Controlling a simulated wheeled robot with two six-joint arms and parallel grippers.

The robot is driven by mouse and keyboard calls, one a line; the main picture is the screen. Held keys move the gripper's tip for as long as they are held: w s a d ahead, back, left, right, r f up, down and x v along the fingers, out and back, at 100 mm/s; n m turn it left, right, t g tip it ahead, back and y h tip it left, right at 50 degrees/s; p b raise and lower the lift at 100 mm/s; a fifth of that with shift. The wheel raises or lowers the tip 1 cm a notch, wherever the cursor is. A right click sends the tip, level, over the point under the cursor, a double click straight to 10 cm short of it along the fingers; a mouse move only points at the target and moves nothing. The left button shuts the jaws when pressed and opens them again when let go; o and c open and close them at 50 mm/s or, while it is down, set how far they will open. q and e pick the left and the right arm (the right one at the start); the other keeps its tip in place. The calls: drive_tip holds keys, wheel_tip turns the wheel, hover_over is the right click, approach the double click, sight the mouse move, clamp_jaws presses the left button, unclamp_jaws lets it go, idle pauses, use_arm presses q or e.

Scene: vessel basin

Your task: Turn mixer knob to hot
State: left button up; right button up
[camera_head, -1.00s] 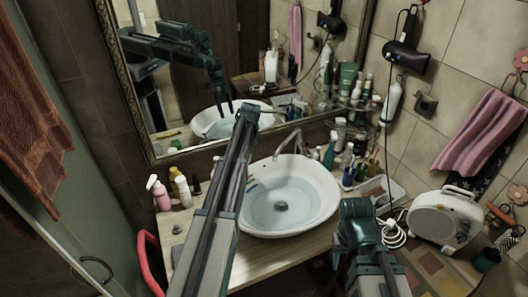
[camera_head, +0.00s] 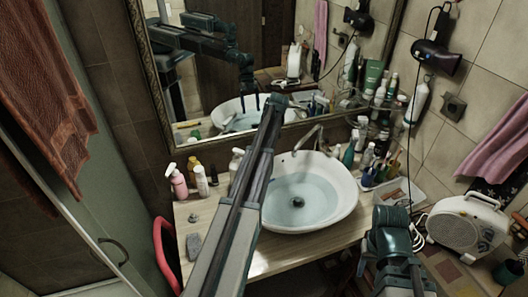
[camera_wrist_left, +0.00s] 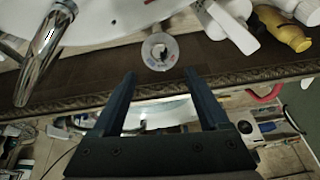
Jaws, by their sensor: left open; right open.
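The mixer knob (camera_wrist_left: 160,52) is a small round pale disc with red and blue marks in the left wrist view. My left gripper (camera_wrist_left: 159,74) is open, its fingertips on either side just short of the knob, with nothing between them. The chrome spout (camera_wrist_left: 42,55) is at the upper left there; it also shows in the head view (camera_head: 308,138) above the white basin (camera_head: 348,205). In the head view the left gripper is hidden behind its arm, but the mirror reflects it. My right gripper (camera_head: 391,216) is at the lower right, empty, its fingertips hard to make out.
The mirror (camera_head: 215,95) hangs behind the basin. Several bottles (camera_head: 178,182) stand left of the basin and more toiletries (camera_head: 375,150) stand to its right. A white fan heater (camera_head: 467,225) stands at the right. The wooden counter (camera_head: 290,255) is clear in front of the basin.

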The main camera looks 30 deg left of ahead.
use_arm(q)
drive_tip(key=b+x, duration=0.9)
drive_tip(key=x, duration=0.2)
drive_tip(key=shift+f+b, duration=0.25)
drive_tip(key=shift+b, duration=0.1)
clamp_jaws()
